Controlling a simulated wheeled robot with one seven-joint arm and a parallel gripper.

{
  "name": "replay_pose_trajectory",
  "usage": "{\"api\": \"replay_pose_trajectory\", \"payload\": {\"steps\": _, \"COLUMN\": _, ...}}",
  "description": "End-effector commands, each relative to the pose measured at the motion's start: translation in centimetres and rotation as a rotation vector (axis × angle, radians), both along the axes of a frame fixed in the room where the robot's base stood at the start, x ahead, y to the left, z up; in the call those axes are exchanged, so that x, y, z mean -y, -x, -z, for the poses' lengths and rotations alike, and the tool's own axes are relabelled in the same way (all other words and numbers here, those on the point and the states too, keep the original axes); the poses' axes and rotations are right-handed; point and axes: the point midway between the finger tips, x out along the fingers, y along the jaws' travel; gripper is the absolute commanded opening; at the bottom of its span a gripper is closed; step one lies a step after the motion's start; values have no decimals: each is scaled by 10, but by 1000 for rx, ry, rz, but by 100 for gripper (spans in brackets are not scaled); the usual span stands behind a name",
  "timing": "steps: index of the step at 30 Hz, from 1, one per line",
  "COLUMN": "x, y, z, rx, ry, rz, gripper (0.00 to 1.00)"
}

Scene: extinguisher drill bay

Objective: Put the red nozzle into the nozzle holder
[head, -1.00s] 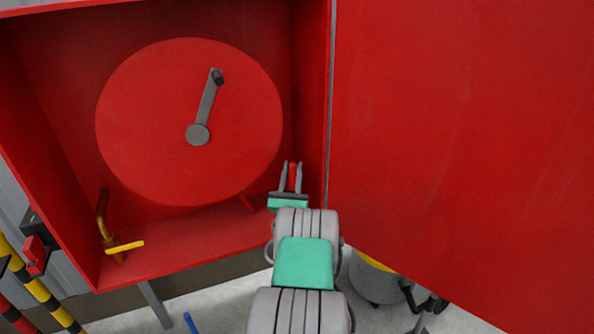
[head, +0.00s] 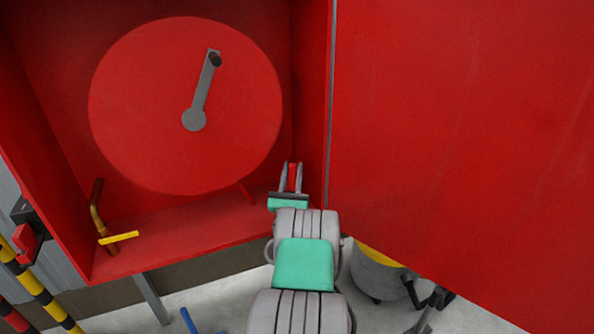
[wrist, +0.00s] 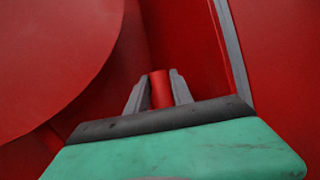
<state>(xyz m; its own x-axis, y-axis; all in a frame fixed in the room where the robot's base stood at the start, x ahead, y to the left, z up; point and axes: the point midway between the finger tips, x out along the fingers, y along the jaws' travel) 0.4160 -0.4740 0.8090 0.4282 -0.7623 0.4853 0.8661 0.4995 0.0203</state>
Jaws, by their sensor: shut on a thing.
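My gripper (head: 291,172) is shut on the red nozzle (head: 293,177), a short red cylinder between its two grey fingers. In the head view it is in front of the lower right part of the open red cabinet, near the hinge edge of the door. In the wrist view the nozzle (wrist: 161,90) stands upright between the fingers (wrist: 158,84), and its lower part is hidden behind the dark gripper body. I cannot pick out the nozzle holder for certain. A dark bracket with a red block (head: 27,243) is outside the cabinet at the left.
The cabinet (head: 180,228) holds a large red reel disc (head: 150,110) with a grey crank (head: 203,92). A brass pipe with a yellow lever (head: 119,237) stands at its lower left. The open red door (head: 460,120) fills the right. A grey bin (head: 378,278) is below it.

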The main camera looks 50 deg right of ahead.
Motion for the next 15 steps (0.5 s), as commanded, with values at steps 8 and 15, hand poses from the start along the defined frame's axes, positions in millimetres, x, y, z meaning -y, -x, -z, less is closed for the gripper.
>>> {"api": "replay_pose_trajectory", "payload": {"steps": 8, "x": 0, "y": 0, "z": 14, "rx": 1, "ry": 2, "rz": 0, "gripper": 0}}
{"api": "replay_pose_trajectory", "payload": {"steps": 15, "x": 0, "y": 0, "z": 21, "rx": 1, "ry": 3, "rz": 0, "gripper": 30}}
